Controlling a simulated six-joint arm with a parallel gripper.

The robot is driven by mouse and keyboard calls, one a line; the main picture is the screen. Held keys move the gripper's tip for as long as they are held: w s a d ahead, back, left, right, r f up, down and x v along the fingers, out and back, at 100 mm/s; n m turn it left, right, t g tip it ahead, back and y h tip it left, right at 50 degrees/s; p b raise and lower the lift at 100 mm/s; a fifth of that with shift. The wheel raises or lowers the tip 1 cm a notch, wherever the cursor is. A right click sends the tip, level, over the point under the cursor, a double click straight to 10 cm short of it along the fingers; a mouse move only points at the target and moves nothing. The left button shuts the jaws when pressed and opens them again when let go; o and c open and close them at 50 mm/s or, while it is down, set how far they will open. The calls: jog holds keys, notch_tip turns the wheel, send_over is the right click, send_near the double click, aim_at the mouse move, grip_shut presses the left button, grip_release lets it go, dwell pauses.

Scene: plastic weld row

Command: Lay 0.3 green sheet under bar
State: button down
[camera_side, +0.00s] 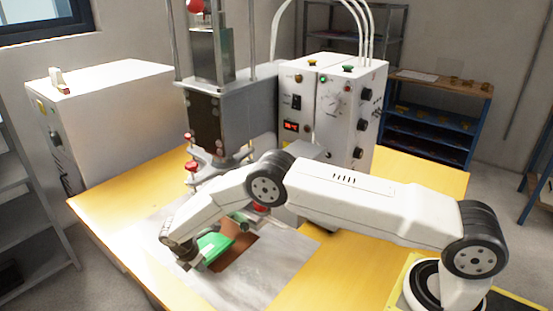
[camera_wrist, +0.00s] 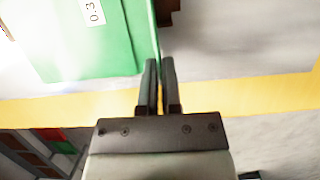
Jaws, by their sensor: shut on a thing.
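The green sheet (camera_wrist: 85,45) bears a white label reading 0.3 in the wrist view. My gripper (camera_wrist: 158,68) is shut on the sheet's edge, with its two fingers close together. In the side view the green sheet (camera_side: 214,245) is at the end of my gripper (camera_side: 193,258), over the grey mat in front of the press. A brown piece (camera_side: 238,250) lies beside and partly behind the sheet. The press head (camera_side: 210,120) stands behind my arm. My arm hides much of its lower part, and I cannot make out the bar clearly.
A white control box (camera_side: 330,110) stands right of the press, and a white cabinet (camera_side: 110,105) stands at the left. Red knobs (camera_side: 191,166) stick out at the press's lower left. The grey mat (camera_side: 285,265) is bare at its right side.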

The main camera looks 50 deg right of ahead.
aim_at(219, 252)
jog(key=shift+d+f, duration=0.1)
jog(key=shift+d, duration=3.5)
jog(key=shift+f, duration=1.1)
jog(key=shift+f, duration=0.15)
jog(key=c, duration=0.7)
grip_release()
jog(key=shift+c, duration=0.2)
jog(key=shift+r, duration=1.55)
